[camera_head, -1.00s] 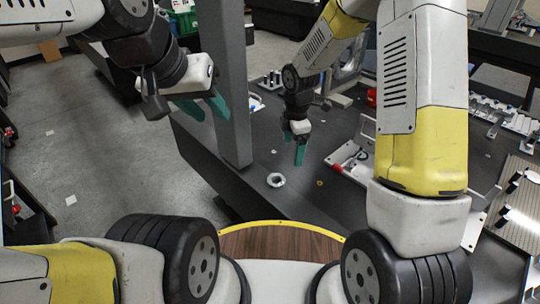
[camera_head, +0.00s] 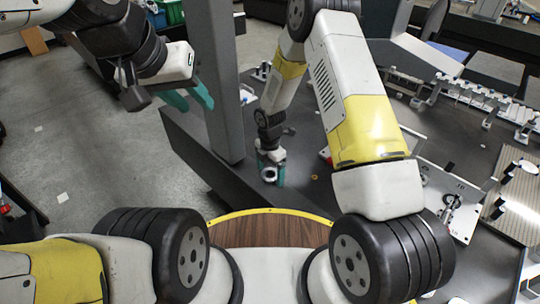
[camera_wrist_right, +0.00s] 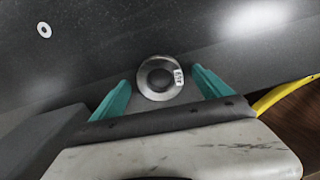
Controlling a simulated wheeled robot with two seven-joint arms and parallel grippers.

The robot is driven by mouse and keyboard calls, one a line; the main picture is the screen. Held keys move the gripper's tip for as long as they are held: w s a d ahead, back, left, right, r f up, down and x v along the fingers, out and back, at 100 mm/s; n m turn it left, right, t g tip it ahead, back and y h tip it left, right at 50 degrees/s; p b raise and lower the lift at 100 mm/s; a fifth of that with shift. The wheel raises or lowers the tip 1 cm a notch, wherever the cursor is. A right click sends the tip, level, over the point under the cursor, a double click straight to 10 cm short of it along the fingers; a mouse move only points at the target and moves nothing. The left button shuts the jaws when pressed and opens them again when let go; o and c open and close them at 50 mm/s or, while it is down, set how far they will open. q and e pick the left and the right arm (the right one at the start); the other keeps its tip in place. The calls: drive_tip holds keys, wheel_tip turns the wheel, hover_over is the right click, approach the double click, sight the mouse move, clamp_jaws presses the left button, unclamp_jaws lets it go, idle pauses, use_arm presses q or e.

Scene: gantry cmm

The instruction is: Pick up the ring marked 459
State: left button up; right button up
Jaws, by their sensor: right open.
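A silvery metal ring (camera_wrist_right: 158,78) with a small white label lies on the dark table top. The label's characters are too small to read surely. My right gripper (camera_wrist_right: 161,77) is open, one teal finger on each side of the ring in the wrist view, with gaps to both. In the head view the ring (camera_head: 269,175) shows near the table's front edge, with my right gripper (camera_head: 271,174) at it. Whether the fingertips reach down to the ring's height is unclear. My left gripper (camera_head: 190,98) is open and empty, off to the left, above the floor.
A grey upright column (camera_head: 222,90) stands just left of my right gripper. A small pale washer (camera_wrist_right: 44,30) lies apart from the ring. A small orange ring (camera_head: 315,177) lies to the right. A white fixture plate (camera_head: 445,190) is further right.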

drive_tip(key=shift+f, duration=0.15)
clamp_jaws()
idle(0.4)
